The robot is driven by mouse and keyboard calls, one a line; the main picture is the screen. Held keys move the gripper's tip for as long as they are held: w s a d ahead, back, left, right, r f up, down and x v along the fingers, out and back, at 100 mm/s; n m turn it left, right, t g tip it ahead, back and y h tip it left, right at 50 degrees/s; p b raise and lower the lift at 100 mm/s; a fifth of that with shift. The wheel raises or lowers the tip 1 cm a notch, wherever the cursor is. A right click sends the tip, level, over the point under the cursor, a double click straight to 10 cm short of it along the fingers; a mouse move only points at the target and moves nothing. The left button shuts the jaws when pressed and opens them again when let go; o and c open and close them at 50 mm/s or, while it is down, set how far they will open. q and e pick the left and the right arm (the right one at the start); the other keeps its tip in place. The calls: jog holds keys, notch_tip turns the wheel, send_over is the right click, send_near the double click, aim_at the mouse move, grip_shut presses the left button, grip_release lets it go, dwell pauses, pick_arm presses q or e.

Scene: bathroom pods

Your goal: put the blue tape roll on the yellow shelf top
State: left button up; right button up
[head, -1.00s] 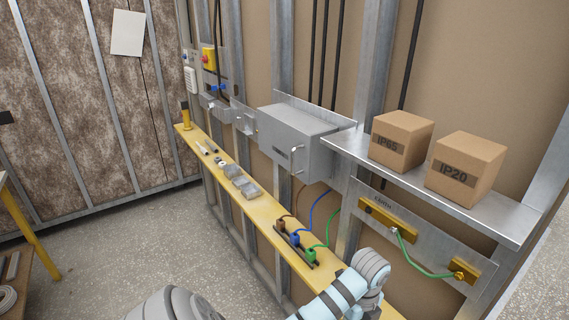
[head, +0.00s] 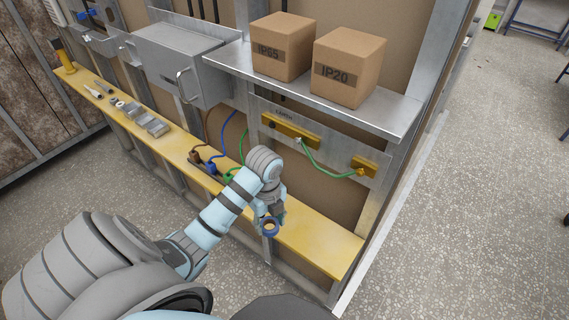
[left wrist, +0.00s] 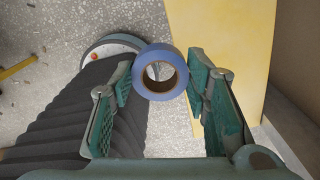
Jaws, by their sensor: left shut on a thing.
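The blue tape roll (head: 268,232) is a blue ring with a brown core. My left gripper (head: 270,213) is shut on it. In the left wrist view, the roll (left wrist: 140,73) sits between the tips of the two green-padded fingers (left wrist: 162,82). The yellow shelf top (head: 322,249) is a long narrow ledge along the wall frame. In the head view the roll shows against its front edge; in the left wrist view the shelf (left wrist: 228,40) lies just right of the roll. The roll's height above the shelf is hard to tell. My right gripper is not in view.
Blue, green and brown plugs (head: 211,167) stand on the shelf left of my gripper, with small grey parts (head: 152,125) farther left. A metal shelf (head: 392,118) with two cartons (head: 350,68) juts out above. The yellow shelf's right end is bare.

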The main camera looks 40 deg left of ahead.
pick_arm(q)
jog(key=b, duration=0.1)
send_over(288, 220)
jog(key=f, duration=0.4)
jog(key=f+b, duration=0.1)
jog(key=f, duration=0.1)
jog(key=shift+s+f, duration=0.25)
jog(key=shift+f, duration=0.15)
jog(key=shift+w+f, duration=0.15)
jog(key=shift+w, duration=0.05)
jog(key=o, duration=1.1)
jog(key=shift+c, duration=0.2)
notch_tip(288, 220, up, 8)
jog(key=p, duration=0.1)
jog(key=shift+f, duration=0.2)
